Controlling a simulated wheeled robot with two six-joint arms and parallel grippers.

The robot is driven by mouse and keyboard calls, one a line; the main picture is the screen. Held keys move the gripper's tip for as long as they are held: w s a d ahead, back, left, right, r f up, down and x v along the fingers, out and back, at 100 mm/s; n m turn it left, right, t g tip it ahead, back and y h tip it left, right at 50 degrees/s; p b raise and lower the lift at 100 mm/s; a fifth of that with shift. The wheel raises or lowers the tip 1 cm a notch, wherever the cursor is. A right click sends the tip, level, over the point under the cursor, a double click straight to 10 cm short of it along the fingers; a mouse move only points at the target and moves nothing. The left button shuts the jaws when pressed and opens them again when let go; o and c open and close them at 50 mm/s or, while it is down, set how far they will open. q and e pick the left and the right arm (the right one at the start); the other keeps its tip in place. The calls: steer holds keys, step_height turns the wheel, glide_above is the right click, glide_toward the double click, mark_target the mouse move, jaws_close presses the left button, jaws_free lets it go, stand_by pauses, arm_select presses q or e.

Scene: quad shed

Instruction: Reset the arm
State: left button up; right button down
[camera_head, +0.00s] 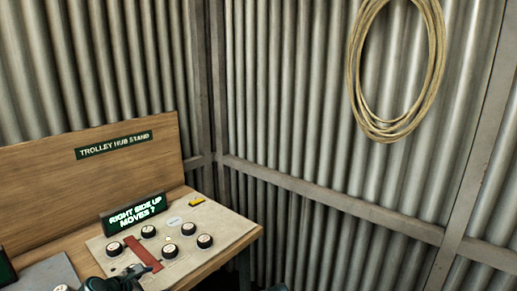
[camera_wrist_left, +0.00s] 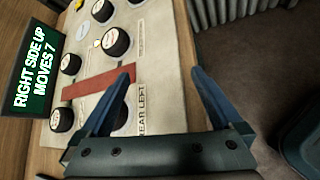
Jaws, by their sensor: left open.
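My left gripper (camera_head: 147,267) reaches in from the bottom left of the head view, over the front part of a pale panel (camera_head: 222,229) on a wooden bench. In the left wrist view its two blue fingers (camera_wrist_left: 162,72) are spread apart with nothing between the tips. The left finger overlaps a dark round knob beside the "REAR LEFT" lettering; I cannot tell whether they touch. Several black knobs with white tops (camera_head: 204,241) stand on the panel around a red strip (camera_head: 143,253). My right gripper does not show.
A lit sign (camera_head: 133,214) reading "RIGHT SIDE UP MOVES 7" stands at the panel's back edge. A wooden backboard (camera_head: 100,185) labelled "TROLLEY HUB STAND" rises behind. A yellow item (camera_head: 196,201) lies near the panel's back. A coiled rope (camera_head: 436,70) hangs on the corrugated wall.

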arm_select(q)
steer(key=s+d+f+m+g+p, duration=0.1)
steer(key=s+d+m+g, duration=0.15)
steer(key=d+m, duration=0.45)
steer(key=s+d+f+m+g+p, duration=0.25)
steer(key=d+m, duration=0.35)
steer(key=d, duration=0.3)
steer(key=s+d+m+g+y+p, duration=0.2)
steer(key=s+d+m+g+y, duration=0.3)
steer(key=s+d+m, duration=0.4)
steer(key=shift+s+d+r+m, duration=0.4)
steer(key=shift+s+m, duration=0.85)
steer(key=shift+m, duration=2.55)
